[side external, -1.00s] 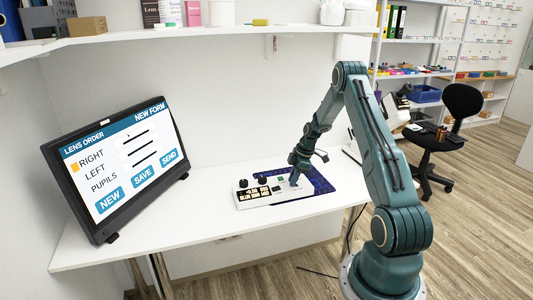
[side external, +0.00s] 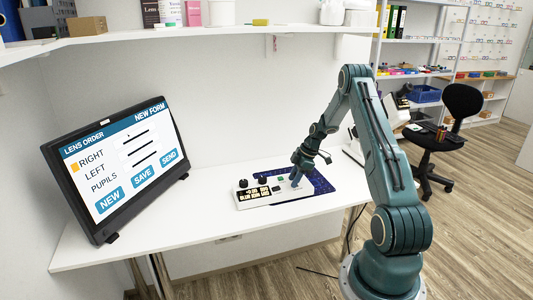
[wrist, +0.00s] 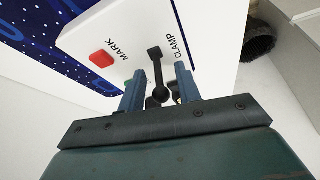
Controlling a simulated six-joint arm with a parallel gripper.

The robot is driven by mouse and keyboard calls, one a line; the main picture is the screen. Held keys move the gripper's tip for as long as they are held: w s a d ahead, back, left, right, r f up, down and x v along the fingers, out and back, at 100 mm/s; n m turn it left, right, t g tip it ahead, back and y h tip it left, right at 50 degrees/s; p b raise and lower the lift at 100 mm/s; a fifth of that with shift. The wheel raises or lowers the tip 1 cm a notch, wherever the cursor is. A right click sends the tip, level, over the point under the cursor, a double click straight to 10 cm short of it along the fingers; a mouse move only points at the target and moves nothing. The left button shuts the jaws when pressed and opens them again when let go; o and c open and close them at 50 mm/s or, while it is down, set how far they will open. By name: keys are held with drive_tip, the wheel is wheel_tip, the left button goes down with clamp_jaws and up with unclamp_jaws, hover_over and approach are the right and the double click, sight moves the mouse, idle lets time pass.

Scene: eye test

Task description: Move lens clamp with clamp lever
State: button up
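The black clamp lever (wrist: 158,73) stands out from a white panel (wrist: 215,30) beside the word CLAMP. My gripper (wrist: 157,82) is open, with one finger on each side of the lever and gaps visible between. In the side view my gripper (side external: 297,180) is low over the right part of the white control panel (side external: 262,199) and hides the lever there. I cannot make out the lens clamp in either view.
A red MARK button (wrist: 101,58) sits left of the lever. A LENS ORDER screen (side external: 120,160) stands left. The front of the table (side external: 170,232) is clear.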

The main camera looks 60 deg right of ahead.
drive_tip(key=shift+r, duration=0.1)
drive_tip(key=shift+s+d+r, duration=0.15)
drive_tip(key=shift+s+r, duration=0.05)
drive_tip(key=shift+r, duration=0.25)
wheel_tip(320, 180, up, 10)
drive_tip(key=s, duration=0.1)
drive_tip(key=shift+d+r, duration=0.25)
drive_tip(key=shift+d, duration=0.05)
drive_tip(key=shift+s, duration=0.1)
